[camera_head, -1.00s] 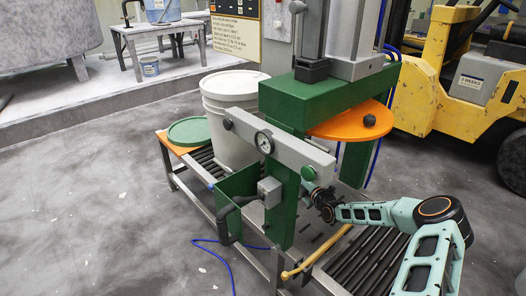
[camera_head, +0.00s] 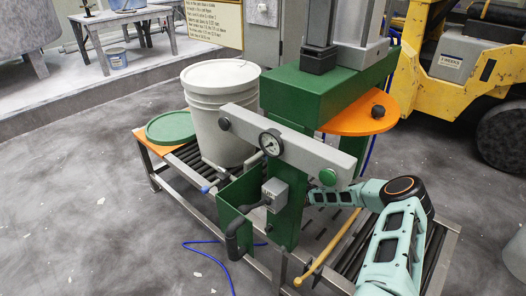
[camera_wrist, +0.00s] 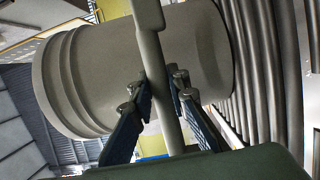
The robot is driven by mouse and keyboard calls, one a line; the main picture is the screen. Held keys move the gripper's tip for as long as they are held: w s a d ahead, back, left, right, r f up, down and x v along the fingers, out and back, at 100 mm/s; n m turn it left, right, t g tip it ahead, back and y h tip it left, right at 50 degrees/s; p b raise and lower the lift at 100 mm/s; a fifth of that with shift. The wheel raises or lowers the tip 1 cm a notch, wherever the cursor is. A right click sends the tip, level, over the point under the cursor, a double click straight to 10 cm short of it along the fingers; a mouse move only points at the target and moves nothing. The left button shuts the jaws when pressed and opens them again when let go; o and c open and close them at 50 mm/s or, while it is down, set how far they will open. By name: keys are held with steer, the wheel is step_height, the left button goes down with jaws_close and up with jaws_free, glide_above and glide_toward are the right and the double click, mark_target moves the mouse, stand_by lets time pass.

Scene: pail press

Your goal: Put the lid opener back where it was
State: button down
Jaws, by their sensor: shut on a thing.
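The lid opener (camera_wrist: 152,50) looks like a grey rod with a wider top end, standing almost upright in the wrist view. My gripper (camera_wrist: 160,88) has its two blue fingers on either side of the rod and is shut on it. The rod's lower end is hidden by the dark green shape at the bottom of the picture. Behind it is the pale pail (camera_wrist: 200,60), tilted in this view. In the head view my gripper and the opener are hidden behind the green press post (camera_head: 287,215); only my arm shows to its right.
The white pail (camera_head: 217,120) stands on the roller conveyor, left of the press, beside a green lid (camera_head: 170,127). An orange disc (camera_head: 365,120) sits under the press head at right. A yellow forklift (camera_head: 425,85) stands behind.

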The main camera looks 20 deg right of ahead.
step_height(320, 180, down, 5)
steer(key=b, duration=0.3)
steer(key=shift+f, duration=0.4)
steer(key=shift+f, duration=0.65)
steer(key=c, duration=1.8)
jaws_free()
steer(key=shift+o, duration=0.2)
steer(key=shift+s, duration=0.1)
